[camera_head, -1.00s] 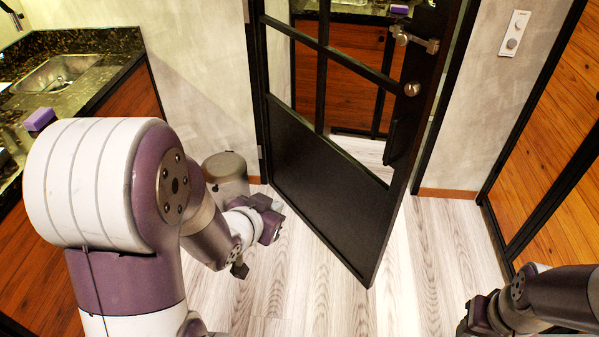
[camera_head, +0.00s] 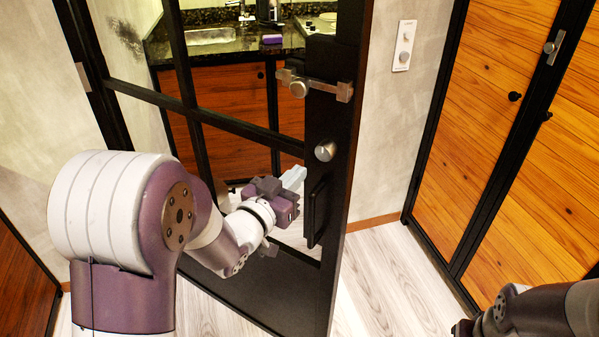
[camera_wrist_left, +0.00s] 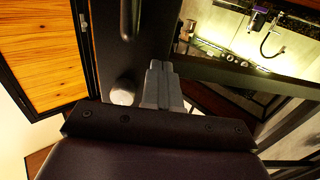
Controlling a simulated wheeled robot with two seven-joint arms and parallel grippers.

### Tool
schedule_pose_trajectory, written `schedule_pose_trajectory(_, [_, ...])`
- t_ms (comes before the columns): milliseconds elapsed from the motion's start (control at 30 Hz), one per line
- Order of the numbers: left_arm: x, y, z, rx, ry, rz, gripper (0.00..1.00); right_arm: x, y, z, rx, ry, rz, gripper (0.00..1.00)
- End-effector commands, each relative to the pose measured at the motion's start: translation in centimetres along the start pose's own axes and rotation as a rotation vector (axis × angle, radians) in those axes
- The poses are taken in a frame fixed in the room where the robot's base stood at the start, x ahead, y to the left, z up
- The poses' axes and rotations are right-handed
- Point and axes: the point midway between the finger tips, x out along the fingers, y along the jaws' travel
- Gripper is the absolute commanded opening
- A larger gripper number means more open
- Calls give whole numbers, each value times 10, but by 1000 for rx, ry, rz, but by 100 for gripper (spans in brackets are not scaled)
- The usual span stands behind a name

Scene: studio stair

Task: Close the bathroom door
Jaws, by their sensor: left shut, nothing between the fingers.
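The bathroom door (camera_head: 342,130) is a black-framed door with panes, standing ajar across the middle of the head view. It carries a metal latch (camera_head: 314,87), a round knob (camera_head: 325,151) and a black pull handle (camera_head: 316,212) near its free edge. My left gripper (camera_head: 292,178) is shut and empty, in front of the panes just left of the knob and handle. I cannot tell if it touches the door. In the left wrist view its fingers (camera_wrist_left: 158,82) point at the door beside the knob (camera_wrist_left: 122,92). My right gripper (camera_head: 465,328) is cut off at the bottom right.
Wooden cabinet doors (camera_head: 470,110) stand on the right. A wall switch (camera_head: 404,46) is beside the door. Pale floor (camera_head: 375,275) is clear between door and cabinets.

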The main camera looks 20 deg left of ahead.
Motion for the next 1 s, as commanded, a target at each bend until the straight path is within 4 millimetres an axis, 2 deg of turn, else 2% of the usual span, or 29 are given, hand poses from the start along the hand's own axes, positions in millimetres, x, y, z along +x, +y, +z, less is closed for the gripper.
schedule_pose_trajectory(200, [19, 0, 0, 1, -1, 0, 0, -1, 0, 0, 0, 0, 0, 43])
schedule_pose_trajectory(667, [24, 1, 1, 1, 0, -3, 0, 0, 0, 0, 0, 0, 0, 43])
schedule_pose_trajectory(767, [34, 3, 1, 0, 1, -13, 0, 3, 0, 0, 0, 0, 0, 43])
schedule_pose_trajectory(867, [53, 6, 2, 1, 3, -32, 0, 8, 0, 1, 0, 0, 0, 43])
schedule_pose_trajectory(1000, [92, 12, 3, -1, 4, -75, 0, 17, 0, 2, 0, 0, 0, 43])
